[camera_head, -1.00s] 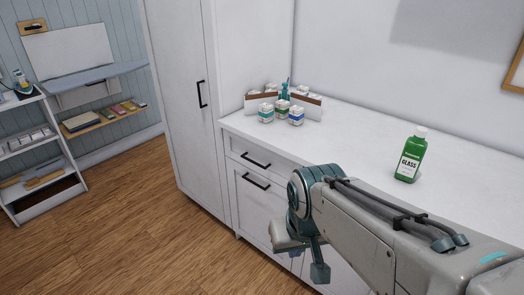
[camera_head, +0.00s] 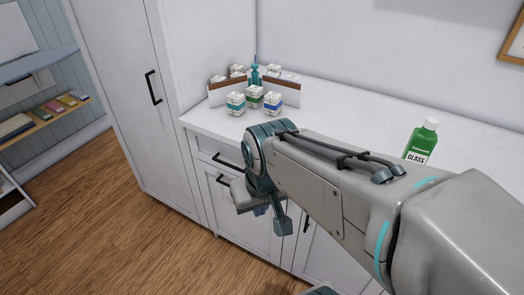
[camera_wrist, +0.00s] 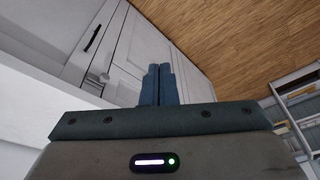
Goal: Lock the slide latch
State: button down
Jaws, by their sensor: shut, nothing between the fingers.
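Beyond the fingers are white cabinet fronts and the wood floor. In the head view my arm reaches over the counter's front edge, and the gripper end hangs in front of the white lower cabinet (camera_head: 207,190). My arm hides part of that cabinet's front. A tall white cabinet (camera_head: 120,110) with a black handle (camera_head: 153,88) stands to the left, apart from my gripper.
A green bottle (camera_head: 421,141) stands on the right, beside my arm. The wood floor (camera_head: 110,230) at the left is clear. A wall shelf (camera_head: 50,118) is at the far left.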

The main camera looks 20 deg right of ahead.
jog(key=w+d+f+m+h, duration=0.1)
jog(key=w+d+m, duration=0.1)
jog(key=w, duration=0.4)
jog(key=w+d+f+m+g+h+b, duration=0.1)
jog(key=w+d+f+m+h, duration=0.1)
jog(key=w, duration=0.5)
jog(key=w+d+f+m+g+h, duration=0.1)
jog(key=w+d+m, duration=0.3)
jog(key=w, duration=0.3)
jog(key=shift+w+d+f+h+b, duration=0.25)
jog(key=shift+d+h+b, duration=0.15)
jog(key=shift+d, duration=0.2)
jog(key=shift+s, duration=0.1)
jog(key=s+x, duration=0.2)
jog(key=x, duration=1.1)
jog(key=shift+d, duration=0.45)
jog(key=shift+s+f, duration=0.1)
jog(key=shift+s, duration=0.05)
